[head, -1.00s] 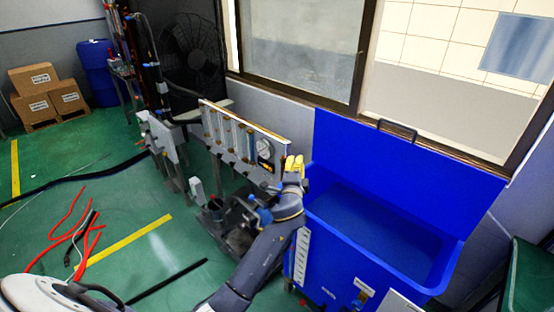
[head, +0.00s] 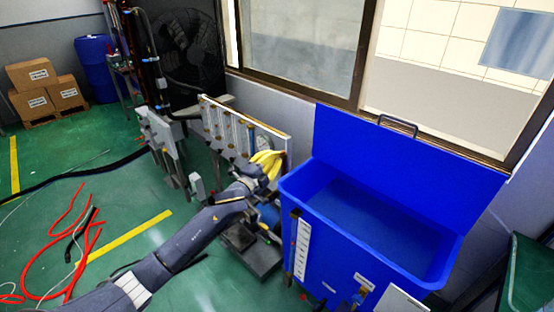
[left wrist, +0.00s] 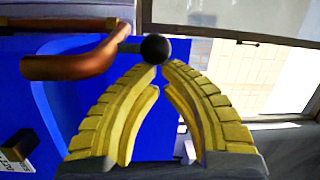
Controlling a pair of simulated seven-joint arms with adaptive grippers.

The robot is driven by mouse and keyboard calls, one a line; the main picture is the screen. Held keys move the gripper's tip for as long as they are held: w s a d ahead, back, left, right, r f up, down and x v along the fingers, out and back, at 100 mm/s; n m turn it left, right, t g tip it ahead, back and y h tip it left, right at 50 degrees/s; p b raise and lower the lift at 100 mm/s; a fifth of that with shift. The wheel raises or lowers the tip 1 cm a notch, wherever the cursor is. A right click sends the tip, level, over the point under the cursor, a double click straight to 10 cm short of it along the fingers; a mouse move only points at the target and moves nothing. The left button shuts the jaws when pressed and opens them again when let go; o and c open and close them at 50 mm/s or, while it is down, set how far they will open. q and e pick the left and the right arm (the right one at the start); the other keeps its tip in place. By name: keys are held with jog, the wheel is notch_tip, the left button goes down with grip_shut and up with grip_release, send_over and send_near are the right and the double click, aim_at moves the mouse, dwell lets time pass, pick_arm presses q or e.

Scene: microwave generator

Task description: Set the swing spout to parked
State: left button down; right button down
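The swing spout appears to be the copper-coloured bent tube (left wrist: 85,62) at the upper left of the left wrist view. A short rod ends in a black ball knob (left wrist: 155,48) beside it. My left gripper (left wrist: 161,72) has its yellow fingers drawn together, with only a narrow gap at the tips. The tips are right at the knob's lower edge; I cannot tell whether they touch it. In the head view my left gripper (head: 266,160) is in front of the gauge panel, left of the blue tank, and hides the spout. My right gripper is not in view.
The open blue tank (head: 330,220), its lid raised, stands right of my left arm. A panel with tubes and a gauge (head: 222,128) stands behind the gripper. Red hoses (head: 62,250) lie on the green floor at left. Boxes (head: 48,90) stand at the back left.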

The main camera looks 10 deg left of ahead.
pick_arm(q)
jog(key=shift+w+a, duration=0.15)
jog(key=shift+a, duration=0.75)
jog(key=v, duration=0.9)
jog(key=shift+s+d+r, duration=0.3)
jog(key=shift+s+r, duration=0.05)
jog(key=shift+r, duration=0.05)
dwell(0.6)
